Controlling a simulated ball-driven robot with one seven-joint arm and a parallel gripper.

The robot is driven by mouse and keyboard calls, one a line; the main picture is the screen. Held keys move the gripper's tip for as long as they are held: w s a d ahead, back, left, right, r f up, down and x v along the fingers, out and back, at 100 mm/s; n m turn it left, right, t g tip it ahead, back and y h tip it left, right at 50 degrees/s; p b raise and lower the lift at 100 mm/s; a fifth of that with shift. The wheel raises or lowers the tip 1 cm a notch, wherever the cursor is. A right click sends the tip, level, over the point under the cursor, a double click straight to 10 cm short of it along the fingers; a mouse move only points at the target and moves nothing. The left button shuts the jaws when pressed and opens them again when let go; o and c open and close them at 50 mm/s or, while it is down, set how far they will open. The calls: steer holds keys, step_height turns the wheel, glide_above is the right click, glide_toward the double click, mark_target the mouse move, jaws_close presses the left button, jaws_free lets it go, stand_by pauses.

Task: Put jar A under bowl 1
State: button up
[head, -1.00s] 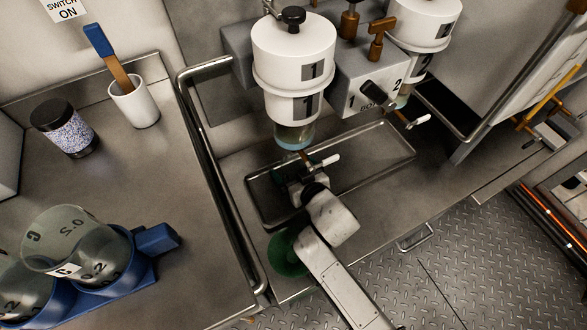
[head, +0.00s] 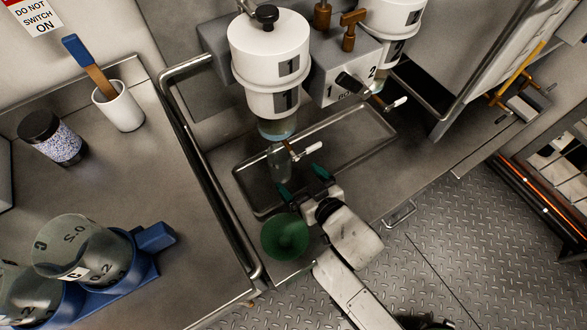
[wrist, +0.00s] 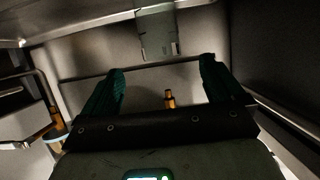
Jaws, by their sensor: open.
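Bowl 1 (head: 268,62) is the white dispenser marked 1, with a clear lower end and a tap with a white handle beneath it. A clear glass jar (head: 281,163) stands in the metal drip tray under bowl 1. I cannot read a letter on it, so I cannot tell if it is jar A. My gripper (head: 301,182) is open and empty, with green fingers apart, in front of the jar on the near side. In the wrist view a clear glass jar (wrist: 157,38) shows beyond the open fingers (wrist: 162,66).
The drip tray (head: 352,163) has free room to the right. A green round funnel-like thing (head: 285,237) lies near my arm. A metal rail (head: 213,180) runs at the left. Jar C (head: 78,250) and another jar stand in a blue holder (head: 152,238).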

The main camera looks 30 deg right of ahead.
steer(key=shift+s+r, duration=0.1)
steer(key=shift+s, duration=0.2)
steer(key=shift+d, duration=0.1)
steer(key=s+d+f+m+g+h, duration=0.1)
steer(key=s+d+f+g, duration=0.2)
steer(key=s+d+g, duration=0.45)
steer(key=s+g, duration=0.5)
steer(key=s, duration=0.6)
steer(key=shift+r+n+y, duration=0.3)
steer(key=shift+r+y, duration=0.05)
steer(key=shift+y, duration=0.05)
